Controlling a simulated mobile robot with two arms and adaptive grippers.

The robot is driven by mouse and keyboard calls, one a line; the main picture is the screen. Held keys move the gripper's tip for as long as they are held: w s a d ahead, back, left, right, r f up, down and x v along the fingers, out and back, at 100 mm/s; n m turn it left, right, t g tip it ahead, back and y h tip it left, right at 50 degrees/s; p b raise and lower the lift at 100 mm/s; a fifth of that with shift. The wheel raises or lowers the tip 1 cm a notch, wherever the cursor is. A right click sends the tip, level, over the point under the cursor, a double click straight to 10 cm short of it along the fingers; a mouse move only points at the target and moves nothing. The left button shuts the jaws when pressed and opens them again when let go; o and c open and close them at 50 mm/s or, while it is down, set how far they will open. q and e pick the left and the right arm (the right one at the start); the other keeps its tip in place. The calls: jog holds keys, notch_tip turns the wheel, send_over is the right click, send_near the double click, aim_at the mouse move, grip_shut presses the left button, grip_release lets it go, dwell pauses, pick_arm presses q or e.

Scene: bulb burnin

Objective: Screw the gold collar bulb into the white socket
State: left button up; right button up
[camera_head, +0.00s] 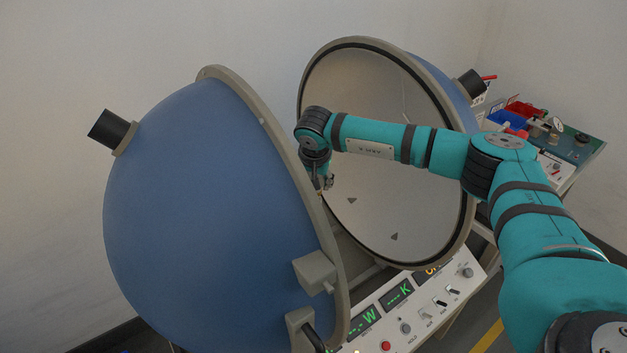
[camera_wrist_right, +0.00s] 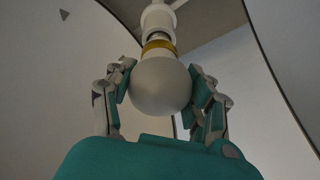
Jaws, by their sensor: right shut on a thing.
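In the right wrist view my right gripper (camera_wrist_right: 160,92) is shut on the round white glass of the gold collar bulb (camera_wrist_right: 159,45), one finger on each side. The gold collar shows just above the glass. The white socket (camera_wrist_right: 158,17) is directly above the collar and in line with it. A short darker stretch shows between collar and socket; how far the bulb sits in the socket I cannot tell. In the head view my right gripper (camera_head: 322,183) is between the two halves of the sphere, partly hidden by the left half's rim. My left gripper is not in view.
A blue half sphere (camera_head: 200,210) stands at left and an open half with a pale inside (camera_head: 375,110) at right, leaving a narrow gap around my arm. A control panel (camera_head: 420,300) with green displays lies below. A bench with a red bin (camera_head: 522,110) stands at right.

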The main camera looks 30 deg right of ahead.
jog(key=m+h, duration=0.1)
jog(key=m, duration=0.2)
jog(key=shift+f+g+b, duration=0.1)
jog(key=shift+g+b, duration=0.3)
jog(key=m+g+h, duration=0.1)
jog(key=m, duration=0.3)
jog(key=m+g, duration=0.1)
jog(key=m, duration=0.2)
jog(key=m+g+b, duration=0.1)
jog(key=m, duration=0.2)
jog(key=shift+g+h, duration=0.3)
jog(key=m+g, duration=0.1)
jog(key=m, duration=0.2)
jog(key=shift+s, duration=0.1)
jog(key=m+g+b, duration=0.1)
jog(key=m, duration=0.1)
jog(key=shift+m, duration=0.3)
jog(key=m+g+y+b, duration=0.1)
jog(key=m, duration=0.1)
jog(key=shift+f+m+b, duration=0.1)
jog(key=shift+m+b, duration=0.3)
jog(key=shift+m, duration=0.3)
jog(key=shift+d, duration=0.1)
